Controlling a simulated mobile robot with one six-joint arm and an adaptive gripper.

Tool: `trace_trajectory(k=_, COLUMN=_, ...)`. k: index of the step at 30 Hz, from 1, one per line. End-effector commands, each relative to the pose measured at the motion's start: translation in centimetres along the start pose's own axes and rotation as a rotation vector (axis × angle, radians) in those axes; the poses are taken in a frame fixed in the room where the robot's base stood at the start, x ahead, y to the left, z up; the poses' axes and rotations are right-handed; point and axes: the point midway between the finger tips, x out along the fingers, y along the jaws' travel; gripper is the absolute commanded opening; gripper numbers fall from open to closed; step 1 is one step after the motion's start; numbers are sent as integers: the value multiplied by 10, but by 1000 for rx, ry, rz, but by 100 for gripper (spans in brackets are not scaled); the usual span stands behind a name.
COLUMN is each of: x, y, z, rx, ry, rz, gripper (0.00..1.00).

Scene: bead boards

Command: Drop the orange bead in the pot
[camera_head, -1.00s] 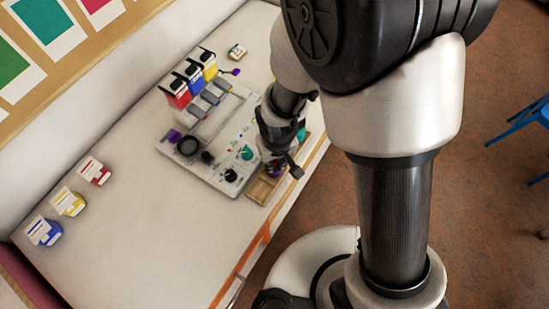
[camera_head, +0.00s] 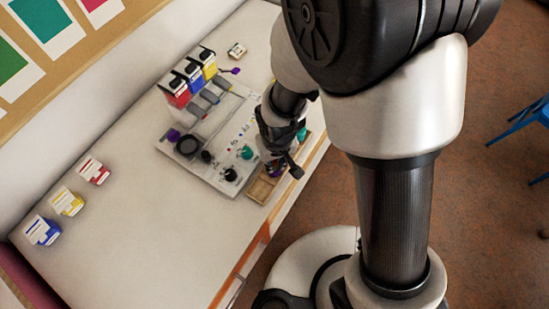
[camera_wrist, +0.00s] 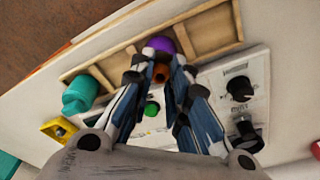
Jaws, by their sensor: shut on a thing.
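My gripper (camera_wrist: 160,67) is shut on the orange bead (camera_wrist: 161,73), which shows dark orange between the fingertips in the wrist view. A rounded purple thing (camera_wrist: 158,46) is just beyond the fingertips, over the wooden tray; I cannot tell whether it is the pot or whether the bead touches it. In the head view my gripper (camera_head: 274,168) is low over the wooden tray (camera_head: 262,190) at the table's front edge, and the bead is hidden there. A teal cylinder (camera_wrist: 80,95) is at the left end of the tray in the wrist view.
A pale board (camera_head: 215,175) with black knobs and a teal knob (camera_head: 247,152) lies beside the tray. Red, blue and yellow boxes (camera_head: 193,78) stand behind it. Several small coloured boxes (camera_head: 68,201) are at the left. The table's front left is clear.

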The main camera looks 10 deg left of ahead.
Motion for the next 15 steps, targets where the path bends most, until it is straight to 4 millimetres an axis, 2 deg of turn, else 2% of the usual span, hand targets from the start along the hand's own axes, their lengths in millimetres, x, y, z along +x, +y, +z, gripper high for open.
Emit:
trace_trajectory(k=7, x=0, y=0, z=0, rx=0, ry=0, rz=0, gripper=7)
trace_trajectory(k=8, x=0, y=0, z=0, rx=0, ry=0, rz=0, gripper=18)
trace_trajectory(k=15, x=0, y=0, z=0, rx=0, ry=0, rz=0, gripper=34)
